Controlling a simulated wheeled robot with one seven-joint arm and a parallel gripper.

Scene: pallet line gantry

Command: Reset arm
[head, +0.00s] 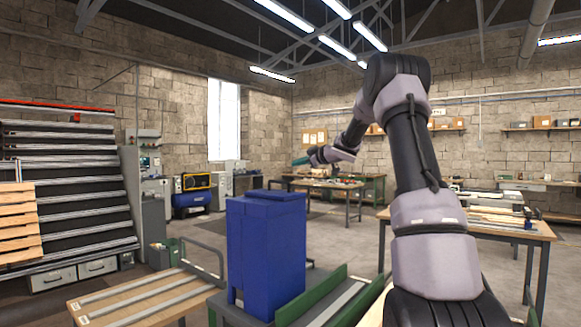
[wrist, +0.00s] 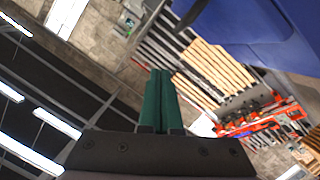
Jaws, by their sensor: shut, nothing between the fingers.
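My arm rises on the right of the head view, bends at a high elbow and reaches forward to the left. My gripper (head: 299,161) is at its far end, raised in the air, seen small above and behind the blue bin. In the wrist view the two green fingers of my gripper (wrist: 160,75) lie side by side, shut, with nothing held. The wrist picture is strongly tilted, with ceiling lights at the left and part of a blue object at the upper right.
A blue lidded bin (head: 266,255) stands on a low green-edged conveyor in front. A wooden workbench (head: 500,228) stands at the right. Open floor lies beyond the bin.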

